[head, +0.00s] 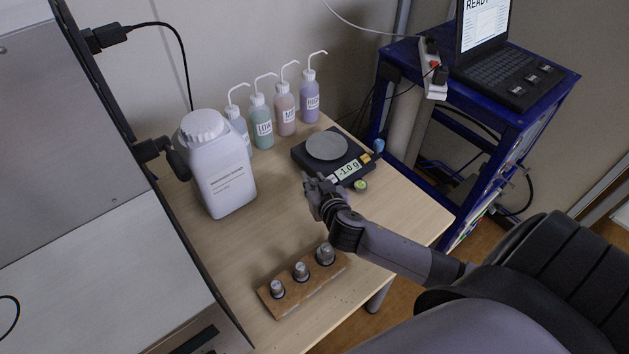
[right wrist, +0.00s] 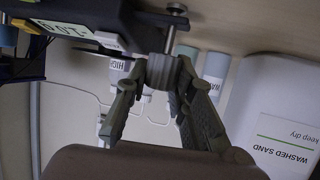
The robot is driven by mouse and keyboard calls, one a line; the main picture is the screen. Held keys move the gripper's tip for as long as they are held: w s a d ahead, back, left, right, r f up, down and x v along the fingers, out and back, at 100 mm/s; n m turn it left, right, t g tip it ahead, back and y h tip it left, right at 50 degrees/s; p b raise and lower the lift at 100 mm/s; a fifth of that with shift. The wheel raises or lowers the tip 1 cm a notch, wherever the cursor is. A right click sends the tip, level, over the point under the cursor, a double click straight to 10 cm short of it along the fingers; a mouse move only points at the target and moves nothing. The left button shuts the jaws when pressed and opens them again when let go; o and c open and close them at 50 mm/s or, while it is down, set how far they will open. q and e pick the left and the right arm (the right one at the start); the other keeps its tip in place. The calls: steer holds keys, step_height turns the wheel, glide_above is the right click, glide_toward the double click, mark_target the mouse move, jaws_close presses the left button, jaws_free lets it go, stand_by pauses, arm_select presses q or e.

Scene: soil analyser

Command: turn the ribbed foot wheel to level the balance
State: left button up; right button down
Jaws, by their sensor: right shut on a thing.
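The black balance (head: 303,152) stands on the wooden table, with a round grey pan (head: 327,146) and a display (head: 348,170) reading -1.0 g. A green round spot, apparently the bubble level (head: 360,185), sits at its front corner. My right gripper (head: 309,181) is at the balance's left front corner. In the right wrist view, its fingers (right wrist: 160,78) are shut on the grey ribbed foot wheel (right wrist: 161,68), below a metal screw (right wrist: 171,38). The gripper hides the wheel in the head view. My left gripper is not in view.
A white jug (head: 224,178) labelled washed sand and several wash bottles (head: 285,117) stand behind and left. A wooden block (head: 297,293) with three metal weights lies at the front. A blue cart (head: 530,105) with a laptop is at the right. The table's middle is clear.

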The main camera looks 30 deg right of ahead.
steer(key=shift+n+y, duration=0.3)
steer(key=n+y+p, duration=0.1)
steer(key=n+y, duration=0.1)
steer(key=n+y+p, duration=0.1)
steer(key=n+y, duration=0.1)
steer(key=y, duration=0.1)
steer(key=shift+d+r+n+p, duration=0.15)
steer(key=shift+n+p, duration=0.15)
steer(key=shift+p, duration=0.05)
steer(key=n+y, duration=0.2)
steer(key=y, duration=0.1)
steer(key=shift+w+n, duration=0.1)
steer(key=shift+n, duration=0.3)
steer(key=shift+n+g+y+b, duration=0.3)
steer(key=shift+n+g+y, duration=0.4)
steer(key=shift+n+y, duration=0.3)
steer(key=shift+n+g+y+b, duration=0.7)
steer(key=shift+n+g+y, duration=0.3)
steer(key=shift+n+y, duration=0.2)
steer(key=shift+f+n+g+y+b, duration=0.25)
steer(key=shift+n+g+y+b, duration=0.6)
steer(key=shift+n+g, duration=0.3)
steer(key=shift+r+n+g+y+b, duration=0.1)
steer(key=shift+n+g+y+b, duration=0.6)
steer(key=shift+n+g, duration=0.35)
steer(key=shift+a, duration=0.2)
